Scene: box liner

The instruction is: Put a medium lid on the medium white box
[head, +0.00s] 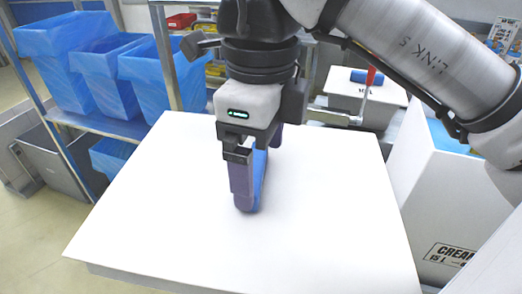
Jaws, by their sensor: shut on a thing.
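My gripper (245,208) is at the middle of the picture, pointing down. It is shut on a narrow blue piece (260,185), which looks like a handle and is mostly hidden by the fingers. Directly below is a broad flat white panel (330,215) with a thin edge. The blue piece reaches down to the panel, but I cannot tell whether they are joined. Behind, to the right, a white box (345,105) has a white lid with a blue handle (358,75) on top. I cannot tell which box is the medium one.
A tall white box with a blue liner (430,190), marked CREAM, stands close on the right. Blue-lined bins (105,70) fill a shelf at the left. Open floor (50,245) shows at the lower left.

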